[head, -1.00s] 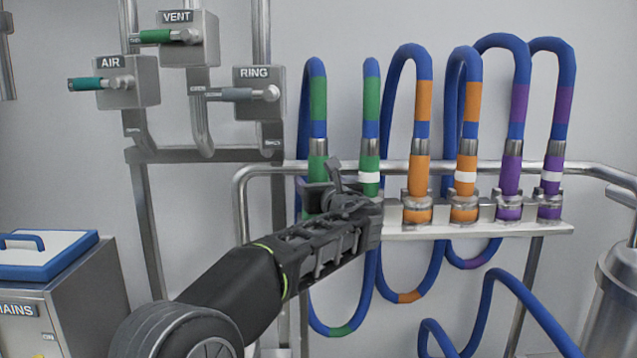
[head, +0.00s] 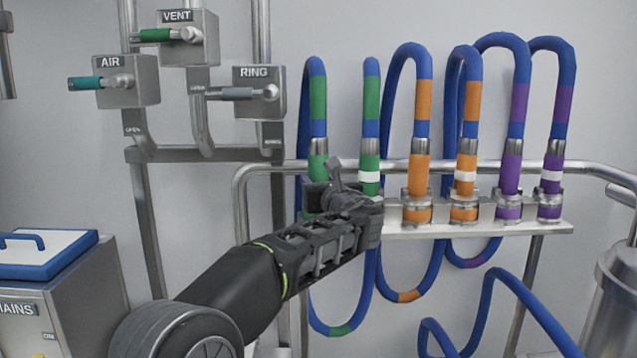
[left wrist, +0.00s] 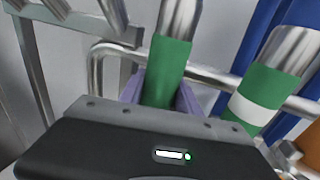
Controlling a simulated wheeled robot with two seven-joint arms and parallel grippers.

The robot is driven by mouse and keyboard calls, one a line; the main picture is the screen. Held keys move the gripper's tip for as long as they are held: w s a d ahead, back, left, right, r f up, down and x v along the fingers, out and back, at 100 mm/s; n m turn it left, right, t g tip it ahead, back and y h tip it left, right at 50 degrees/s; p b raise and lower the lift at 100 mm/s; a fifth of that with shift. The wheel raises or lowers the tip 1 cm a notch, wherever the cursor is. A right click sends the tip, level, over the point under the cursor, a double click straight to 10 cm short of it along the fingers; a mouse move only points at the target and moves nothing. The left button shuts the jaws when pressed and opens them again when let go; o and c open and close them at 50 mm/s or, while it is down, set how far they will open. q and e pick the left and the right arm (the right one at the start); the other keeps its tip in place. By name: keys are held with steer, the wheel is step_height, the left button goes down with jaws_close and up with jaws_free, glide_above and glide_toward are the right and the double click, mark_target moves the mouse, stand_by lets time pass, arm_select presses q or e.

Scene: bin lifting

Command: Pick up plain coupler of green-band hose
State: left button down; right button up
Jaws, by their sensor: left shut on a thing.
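The green-band hose (head: 318,97) is a blue loop with green bands, and both its ends stand at the rack. Its plain coupler (head: 318,146) is all green with a metal collar; it also shows in the left wrist view (left wrist: 168,75). Its other coupler (head: 369,163) is green with a white ring and stands just to the right, apart from my gripper. My left gripper (head: 322,192) is shut on the plain coupler, with purple finger pads on both sides of it in the left wrist view (left wrist: 166,100). The gripper hides the coupler's lower end and its seat. My right gripper is not in view.
The rack shelf (head: 480,230) also holds orange couplers (head: 418,175) and purple couplers (head: 510,175) to the right. A metal rail (head: 270,170) runs behind them. Valve boxes (head: 127,82) hang at upper left. A metal cabinet (head: 80,290) stands at lower left.

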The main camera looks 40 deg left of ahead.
mark_target(318, 137)
arm_select(q)
steer(key=shift+r, duration=0.1)
stand_by(0.3)
step_height(318, 137, up, 10)
steer(key=shift+f+p, duration=0.1)
steer(key=shift+p, duration=0.45)
stand_by(0.8)
